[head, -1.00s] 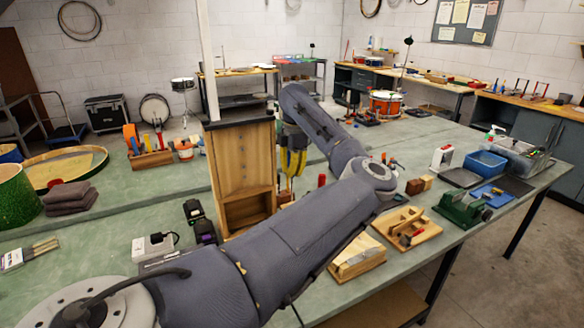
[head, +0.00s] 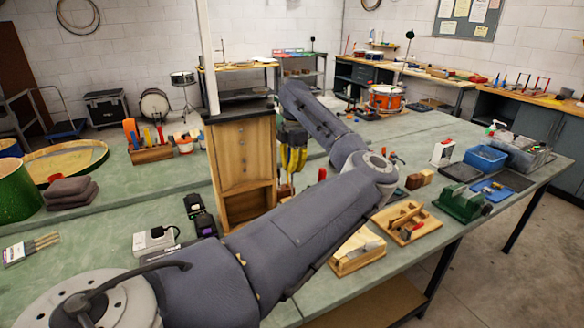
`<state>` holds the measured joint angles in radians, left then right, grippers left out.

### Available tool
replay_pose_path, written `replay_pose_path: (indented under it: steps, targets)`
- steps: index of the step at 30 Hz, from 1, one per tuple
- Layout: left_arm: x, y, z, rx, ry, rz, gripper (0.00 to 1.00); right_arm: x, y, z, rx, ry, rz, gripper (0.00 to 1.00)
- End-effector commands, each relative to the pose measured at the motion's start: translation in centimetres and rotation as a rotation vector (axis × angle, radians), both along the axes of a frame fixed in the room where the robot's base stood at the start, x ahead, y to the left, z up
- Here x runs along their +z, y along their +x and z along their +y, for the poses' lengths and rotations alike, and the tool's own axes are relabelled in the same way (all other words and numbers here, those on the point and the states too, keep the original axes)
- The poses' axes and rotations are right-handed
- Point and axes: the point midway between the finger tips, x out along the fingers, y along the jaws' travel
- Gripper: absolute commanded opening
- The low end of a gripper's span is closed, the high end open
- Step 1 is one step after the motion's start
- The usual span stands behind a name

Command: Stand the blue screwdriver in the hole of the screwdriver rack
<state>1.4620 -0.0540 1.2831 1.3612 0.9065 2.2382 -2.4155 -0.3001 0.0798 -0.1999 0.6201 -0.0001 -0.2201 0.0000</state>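My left gripper (head: 293,160), with yellow fingers, points down just right of the tall wooden cabinet (head: 229,205). Its fingertips lie close together in the picture, and I cannot tell whether they are open or hold anything. I cannot make out the blue screwdriver or the screwdriver rack for sure; my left arm covers much of the bench there. A red handle (head: 322,174) stands up just behind my arm, with its lower part hidden. A small wooden piece (head: 284,190) shows partly below the gripper. My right gripper is not in view.
Black chargers (head: 200,215) stand left of the cabinet. Wooden fixtures (head: 408,224), a green vise (head: 463,203) and a blue bin (head: 486,158) are on the right. The left bench has bare room.

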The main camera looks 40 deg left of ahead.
Motion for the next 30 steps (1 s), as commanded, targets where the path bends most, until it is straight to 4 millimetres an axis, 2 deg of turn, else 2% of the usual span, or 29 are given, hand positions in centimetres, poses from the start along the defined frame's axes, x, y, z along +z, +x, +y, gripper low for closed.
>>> replay_pose_path:
  steps: [30]
  targets:
    - [-4.3,0.0,0.0,-0.001,0.0,0.0,0.0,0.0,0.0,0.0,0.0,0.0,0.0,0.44]
